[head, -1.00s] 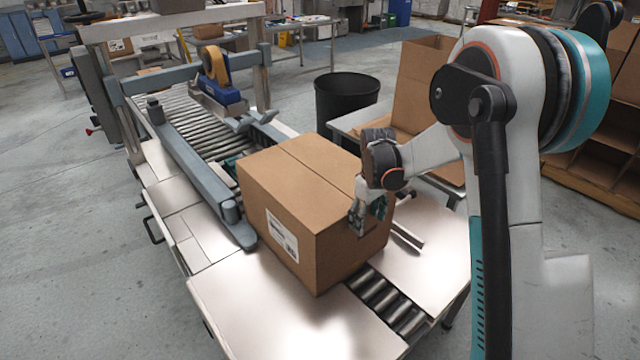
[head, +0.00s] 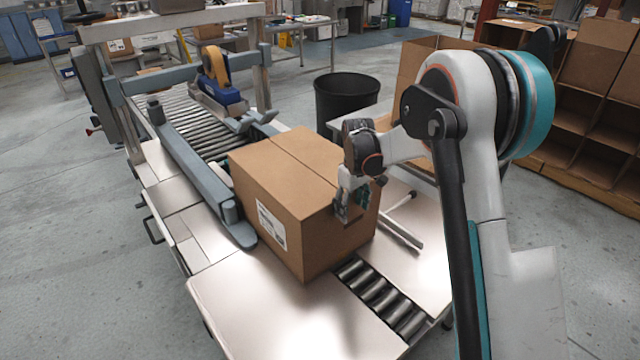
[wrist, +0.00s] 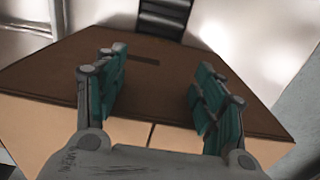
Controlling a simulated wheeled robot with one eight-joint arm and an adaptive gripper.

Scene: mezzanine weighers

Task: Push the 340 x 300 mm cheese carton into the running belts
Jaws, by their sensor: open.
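The cheese carton (head: 290,180) is a closed brown box with a white label on its front left face. It sits upright on the roller bed in front of the blue-grey side rails (head: 185,160). My gripper (head: 345,212) is at the carton's near right face, and I cannot tell if the fingertips touch it. In the wrist view my gripper (wrist: 155,90) has its teal-padded fingers apart with nothing between them, and the carton (wrist: 150,65) fills the space ahead. The running belts are mostly hidden behind the carton.
A blue and yellow tape head (head: 217,80) stands over the rollers beyond the carton. Bare rollers (head: 375,295) lie on the near side, between steel plates. A black bin (head: 345,97) stands behind, and an open box shelf (head: 590,100) is at the right.

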